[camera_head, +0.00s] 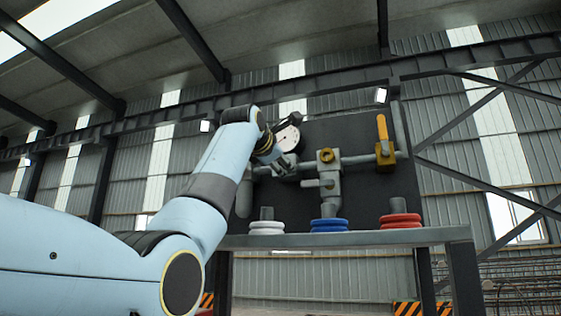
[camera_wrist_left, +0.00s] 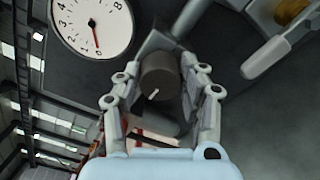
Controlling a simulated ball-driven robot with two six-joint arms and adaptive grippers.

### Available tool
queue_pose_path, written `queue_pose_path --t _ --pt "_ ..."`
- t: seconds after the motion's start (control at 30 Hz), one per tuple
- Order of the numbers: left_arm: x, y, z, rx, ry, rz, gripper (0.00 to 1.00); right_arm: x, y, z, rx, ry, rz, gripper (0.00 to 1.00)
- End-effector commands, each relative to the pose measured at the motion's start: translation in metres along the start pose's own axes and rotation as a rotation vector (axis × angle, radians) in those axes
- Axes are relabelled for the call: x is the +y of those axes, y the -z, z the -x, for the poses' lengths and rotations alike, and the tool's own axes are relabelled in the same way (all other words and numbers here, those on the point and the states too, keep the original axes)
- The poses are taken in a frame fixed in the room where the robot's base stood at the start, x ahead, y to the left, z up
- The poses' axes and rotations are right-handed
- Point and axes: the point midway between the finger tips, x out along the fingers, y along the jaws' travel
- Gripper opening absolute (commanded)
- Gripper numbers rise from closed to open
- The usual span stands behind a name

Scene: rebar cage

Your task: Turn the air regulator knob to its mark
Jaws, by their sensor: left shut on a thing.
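The regulator knob (camera_wrist_left: 157,76) is a dark grey cylinder with a short white line on its face. In the left wrist view it sits between the two fingers of my left gripper (camera_wrist_left: 162,90), which is shut on it. The white line slants toward the lower left. A round white gauge (camera_wrist_left: 88,24) with a red needle is beside it; the needle points to the lower part of the dial. In the head view my left gripper (camera_head: 281,162) is at the panel below the gauge (camera_head: 287,139), and the knob is hidden there. I cannot make out the target mark. My right gripper is not in view.
A dark panel (camera_head: 355,130) carries grey pipes, a brass fitting (camera_head: 327,156) and a yellow valve handle (camera_head: 382,128) to the right. White (camera_head: 266,228), blue (camera_head: 330,225) and red (camera_head: 400,220) coils stand on the grey bench (camera_head: 345,238) below.

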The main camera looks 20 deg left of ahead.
Motion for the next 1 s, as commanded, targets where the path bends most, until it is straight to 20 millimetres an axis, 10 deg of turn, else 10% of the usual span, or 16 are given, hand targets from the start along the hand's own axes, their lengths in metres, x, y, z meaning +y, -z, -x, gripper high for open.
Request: queue_pose_path --t 0.2,0.23,0.4,0.77,1.0 --pt "0.0 0.0 0.0 0.0 0.0 0.0 0.09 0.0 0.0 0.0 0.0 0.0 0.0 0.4" --pt "0.0 0.0 0.0 0.0 0.0 0.0 0.43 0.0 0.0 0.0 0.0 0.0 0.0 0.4" --pt "0.0 0.0 0.0 0.0 0.0 0.0 0.64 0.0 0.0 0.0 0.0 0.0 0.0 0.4" --pt "0.0 0.0 0.006 -0.001 -0.002 -0.001 0.64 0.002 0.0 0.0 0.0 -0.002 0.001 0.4" --pt "0.0 0.0 0.046 -0.003 -0.003 -0.001 0.64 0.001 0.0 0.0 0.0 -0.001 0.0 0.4"
